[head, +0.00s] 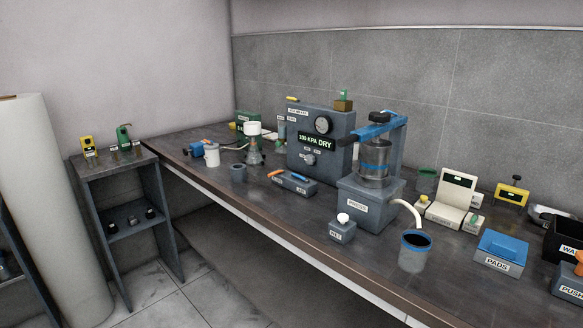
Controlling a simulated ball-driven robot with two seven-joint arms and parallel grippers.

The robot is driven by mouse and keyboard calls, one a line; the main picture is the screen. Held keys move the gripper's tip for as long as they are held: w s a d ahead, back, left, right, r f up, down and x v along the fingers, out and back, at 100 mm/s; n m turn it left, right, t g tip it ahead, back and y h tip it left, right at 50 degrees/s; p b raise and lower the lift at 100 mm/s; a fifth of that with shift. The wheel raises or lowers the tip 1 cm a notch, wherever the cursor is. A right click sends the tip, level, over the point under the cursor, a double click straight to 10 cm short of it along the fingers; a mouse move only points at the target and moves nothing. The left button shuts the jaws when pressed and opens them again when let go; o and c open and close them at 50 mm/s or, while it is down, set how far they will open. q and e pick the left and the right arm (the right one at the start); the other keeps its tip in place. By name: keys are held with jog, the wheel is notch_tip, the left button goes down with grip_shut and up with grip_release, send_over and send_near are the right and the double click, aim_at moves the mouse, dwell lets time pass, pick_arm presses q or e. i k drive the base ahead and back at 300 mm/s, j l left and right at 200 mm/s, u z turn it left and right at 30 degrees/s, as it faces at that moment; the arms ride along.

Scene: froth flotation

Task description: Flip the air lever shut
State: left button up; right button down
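A low grey box (290,185) with a small label, too small to read surely, stands near the front edge of the bench, before the gauge panel. A bar with a blue part and an orange end (301,178) lies along its top. It may be the air lever; I cannot tell its open or shut setting. The grey gauge panel (314,165) behind it carries a round dial (323,125), a green display reading "100 KPA DRY" (316,142) and a small knob (310,158). Neither of my grippers is in view.
Right of the box stand a grey machine (368,203) with a blue top arm, a small knobbed box (343,230) and a blue-rimmed cup (414,257). A side shelf (113,163) stands left of the bench.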

aim_at(307, 181)
jog(key=i+j, duration=0.2)
jog(key=j, duration=0.15)
jog(key=i+j+z, duration=0.1)
jog(key=j, duration=0.3)
jog(key=i+j, duration=0.3)
jog(key=i+j+z, duration=0.1)
jog(key=j, duration=0.35)
jog(key=i+j, duration=0.3)
jog(key=i+j+z, duration=0.1)
jog(key=j, duration=0.35)
jog(key=i+j, duration=0.25)
jog(key=j, duration=0.2)
jog(key=i+j+z, duration=0.1)
jog(key=j, duration=0.3)
jog(key=i, duration=0.05)
